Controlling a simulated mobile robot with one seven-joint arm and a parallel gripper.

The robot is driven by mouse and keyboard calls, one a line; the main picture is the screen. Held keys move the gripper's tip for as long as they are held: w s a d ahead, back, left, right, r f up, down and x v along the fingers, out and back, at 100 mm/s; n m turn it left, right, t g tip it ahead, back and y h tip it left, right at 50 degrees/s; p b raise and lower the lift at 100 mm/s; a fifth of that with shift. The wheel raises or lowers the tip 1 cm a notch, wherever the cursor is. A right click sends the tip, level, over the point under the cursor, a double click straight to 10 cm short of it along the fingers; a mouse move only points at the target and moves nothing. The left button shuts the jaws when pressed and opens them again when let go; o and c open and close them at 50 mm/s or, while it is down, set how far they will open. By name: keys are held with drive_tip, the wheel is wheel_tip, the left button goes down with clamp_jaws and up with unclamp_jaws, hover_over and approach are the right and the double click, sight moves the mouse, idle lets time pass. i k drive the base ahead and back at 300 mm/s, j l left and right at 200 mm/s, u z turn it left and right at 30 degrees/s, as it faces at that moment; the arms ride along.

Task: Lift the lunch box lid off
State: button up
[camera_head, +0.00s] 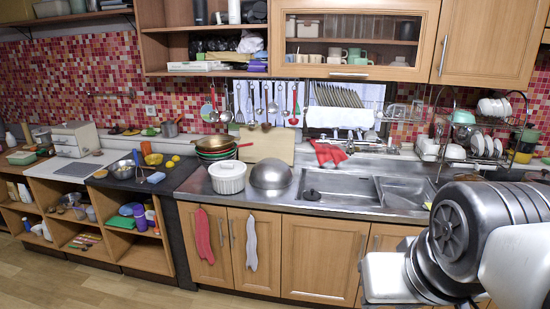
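I cannot tell for certain which object is the lunch box. A small pale green box (22,158) with a lighter top stands on the left-hand unit at the far left edge. A white round ribbed container (228,178) with a lid-like top stands on the counter left of the sink. My arm fills the lower right corner with large silver and white links. No gripper fingers show, so whether it is open or shut is hidden.
A metal dome (270,174) sits right beside the white container. A wooden board (267,144) leans behind it. The sink (345,189) is at the centre right, with a dish rack (475,125) behind my arm. The floor (60,280) at lower left is clear.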

sight(19, 155)
drive_tip(key=i+j+u, duration=0.15)
drive_tip(key=j+u, duration=0.2)
drive_tip(key=i+j+u, duration=0.15)
drive_tip(key=j+u, duration=0.15)
drive_tip(key=i+j+u, duration=0.2)
drive_tip(key=u, duration=0.15)
drive_tip(key=i+j+u, duration=0.5)
drive_tip(key=i+u, duration=0.55)
drive_tip(key=i+j, duration=0.1)
drive_tip(key=i, duration=1.65)
drive_tip(key=i+j+z, duration=0.1)
drive_tip(key=i+z, duration=0.15)
drive_tip(key=i, duration=0.15)
drive_tip(key=i+j+z, duration=0.15)
drive_tip(key=i+z, duration=0.15)
drive_tip(key=i+j+z, duration=0.25)
drive_tip(key=i, duration=0.2)
